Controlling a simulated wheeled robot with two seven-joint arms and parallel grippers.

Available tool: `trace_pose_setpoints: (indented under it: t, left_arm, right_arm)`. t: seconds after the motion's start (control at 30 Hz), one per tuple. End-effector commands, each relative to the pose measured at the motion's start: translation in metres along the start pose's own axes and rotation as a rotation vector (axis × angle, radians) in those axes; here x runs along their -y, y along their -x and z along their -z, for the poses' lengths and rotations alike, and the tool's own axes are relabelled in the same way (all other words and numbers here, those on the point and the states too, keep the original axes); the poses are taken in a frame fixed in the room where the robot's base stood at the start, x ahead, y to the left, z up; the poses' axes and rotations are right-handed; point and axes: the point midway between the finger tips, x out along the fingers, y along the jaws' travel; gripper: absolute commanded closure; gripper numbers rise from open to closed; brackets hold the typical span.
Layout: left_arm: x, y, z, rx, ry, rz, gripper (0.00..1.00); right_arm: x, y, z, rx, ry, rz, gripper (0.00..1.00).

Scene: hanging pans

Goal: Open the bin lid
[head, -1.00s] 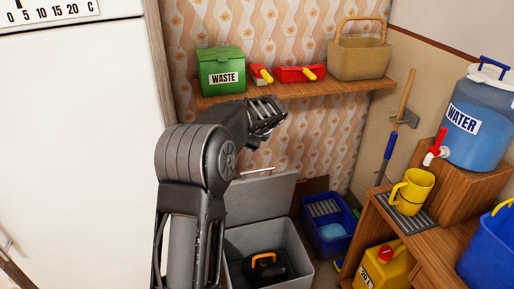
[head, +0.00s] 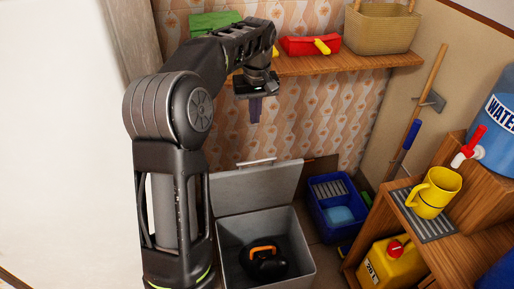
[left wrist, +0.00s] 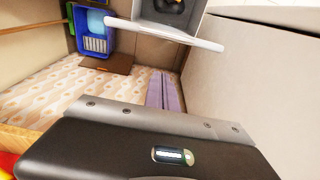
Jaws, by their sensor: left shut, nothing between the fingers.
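The grey bin (head: 309,262) stands on the floor in the head view. Its lid (head: 262,187) is raised and tilted up at the back, with a pale bar handle (head: 257,162) on its top edge. A black object with an orange handle (head: 264,250) lies inside. The bin (left wrist: 197,17) and the bar handle (left wrist: 165,33) also show in the left wrist view. My left gripper (head: 255,118) points down above the lid handle, apart from it, shut and empty. Its purple fingers show in the left wrist view (left wrist: 165,92). My right gripper is out of view.
A wooden shelf (head: 355,64) behind holds a green container (head: 214,22) partly hidden by my arm, red tools (head: 310,46) and a basket (head: 380,28). A blue crate (head: 338,236) stands right of the bin. A wooden stand with a yellow mug (head: 434,193) is further right.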

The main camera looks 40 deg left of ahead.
Motion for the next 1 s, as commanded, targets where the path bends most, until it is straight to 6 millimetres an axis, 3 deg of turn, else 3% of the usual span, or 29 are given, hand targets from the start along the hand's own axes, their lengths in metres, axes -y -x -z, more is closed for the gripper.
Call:
trace_pose_setpoints:
  t: [0.37, 0.57, 0.77, 1.0]
  left_arm:
    - [0.000, -0.002, 0.000, -0.001, 0.007, 0.001, 1.00]
    - [0.001, -0.015, 0.000, 0.001, 0.006, 0.003, 1.00]
    - [0.001, -0.045, 0.000, 0.002, 0.005, 0.004, 1.00]
    - [0.001, -0.095, 0.000, 0.002, 0.006, 0.004, 1.00]
  right_arm:
    - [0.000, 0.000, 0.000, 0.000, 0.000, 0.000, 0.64]
    - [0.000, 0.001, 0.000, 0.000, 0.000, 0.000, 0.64]
    - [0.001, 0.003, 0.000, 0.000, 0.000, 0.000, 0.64]
    - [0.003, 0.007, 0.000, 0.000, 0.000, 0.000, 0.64]
